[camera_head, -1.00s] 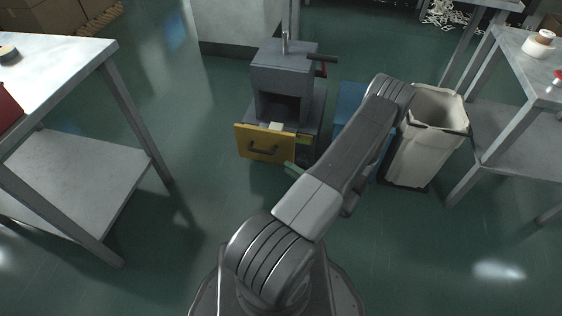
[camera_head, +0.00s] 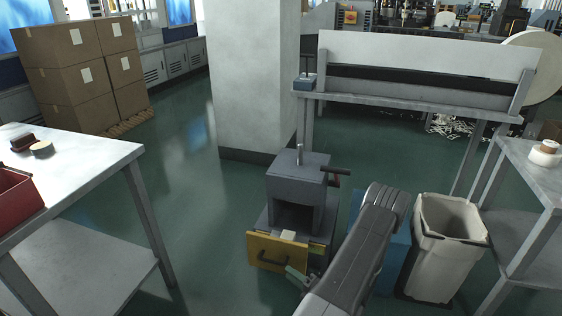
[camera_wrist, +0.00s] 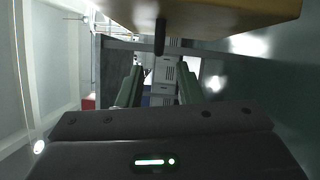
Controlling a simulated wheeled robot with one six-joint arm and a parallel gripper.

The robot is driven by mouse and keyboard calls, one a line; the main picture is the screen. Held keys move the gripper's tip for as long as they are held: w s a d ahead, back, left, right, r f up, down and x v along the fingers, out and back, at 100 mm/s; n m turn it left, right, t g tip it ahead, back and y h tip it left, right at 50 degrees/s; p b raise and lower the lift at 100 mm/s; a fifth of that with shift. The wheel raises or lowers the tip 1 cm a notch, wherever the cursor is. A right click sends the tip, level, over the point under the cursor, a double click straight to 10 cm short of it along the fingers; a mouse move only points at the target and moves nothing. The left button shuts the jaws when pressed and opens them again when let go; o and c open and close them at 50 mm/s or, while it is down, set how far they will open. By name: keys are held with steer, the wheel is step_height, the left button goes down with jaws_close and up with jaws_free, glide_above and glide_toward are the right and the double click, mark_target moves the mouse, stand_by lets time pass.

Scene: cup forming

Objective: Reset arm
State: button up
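My arm (camera_head: 362,250) reaches forward in the head view, its top link angled to the upper right. My gripper (camera_wrist: 160,80) shows in the wrist view as two green fingers standing apart, with nothing between them. In the head view only a green bit of it shows, low beside the yellow drawer (camera_head: 277,254) of a grey machine (camera_head: 298,176). The drawer front also shows at the top of the wrist view (camera_wrist: 215,14), close to the fingers; I cannot tell whether they touch. A small pale block (camera_head: 287,235) sits behind the drawer front.
A table (camera_head: 95,165) with a red bin (camera_head: 18,196) stands at left. A blue bin (camera_head: 397,255) and a beige waste bin (camera_head: 445,262) stand right of the machine. Another table (camera_head: 525,175) is far right. A pillar (camera_head: 252,75) rises behind. Floor left of the machine is clear.

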mark_target(274, 262)
steer(key=b+x, duration=0.1)
steer(key=x, duration=0.7)
steer(key=shift+w+a, duration=0.15)
steer(key=shift+w, duration=0.15)
steer(key=shift+s, duration=0.1)
